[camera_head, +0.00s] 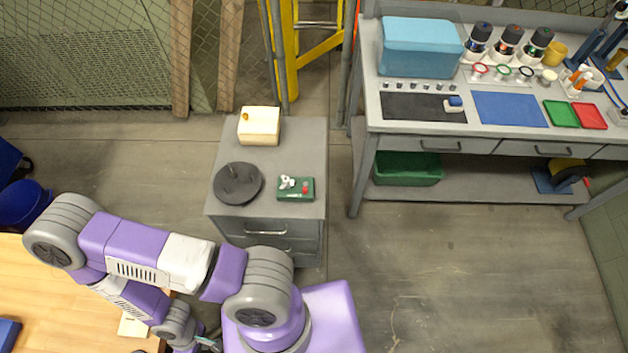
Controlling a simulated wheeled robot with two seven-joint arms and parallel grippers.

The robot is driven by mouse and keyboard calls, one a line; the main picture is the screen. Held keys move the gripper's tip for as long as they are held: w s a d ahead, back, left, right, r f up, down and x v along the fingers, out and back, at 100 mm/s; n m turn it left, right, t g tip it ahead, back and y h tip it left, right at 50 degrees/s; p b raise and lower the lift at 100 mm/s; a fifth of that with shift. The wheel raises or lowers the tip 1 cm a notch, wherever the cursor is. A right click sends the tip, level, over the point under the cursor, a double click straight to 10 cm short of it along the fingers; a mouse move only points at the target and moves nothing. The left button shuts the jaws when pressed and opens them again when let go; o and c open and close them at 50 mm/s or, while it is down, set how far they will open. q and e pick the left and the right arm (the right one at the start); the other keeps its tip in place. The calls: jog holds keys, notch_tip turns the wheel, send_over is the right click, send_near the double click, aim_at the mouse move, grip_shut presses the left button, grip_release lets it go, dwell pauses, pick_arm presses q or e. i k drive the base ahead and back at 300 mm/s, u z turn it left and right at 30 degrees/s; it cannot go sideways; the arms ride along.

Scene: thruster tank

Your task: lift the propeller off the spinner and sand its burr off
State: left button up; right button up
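A green base (306,194) with a small white part (287,182) and a red knob (305,188) on it stands on the grey cabinet (300,150). The white part may be the propeller on the spinner, but it is too small to be sure. A dark round disc (238,184) with thin upright prongs lies left of it. A blue block (454,101) sits on a dark mat (415,106) on the workbench. My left arm bends across the lower left; its gripper (207,343) is partly seen at the bottom edge, its fingers unclear. My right gripper is out of view.
A cream box (259,126) stands at the cabinet's back. The workbench (475,133) holds a blue bin (420,48), several jars and red and green trays. A wooden table (40,300) fills the lower left. Floor between cabinet and bench is clear.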

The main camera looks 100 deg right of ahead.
aim_at(292, 183)
jog(key=z, duration=3.2)
jog(key=k, duration=1.25)
jog(key=z, duration=0.95)
jog(key=i, duration=1.35)
jog(key=u, duration=0.6)
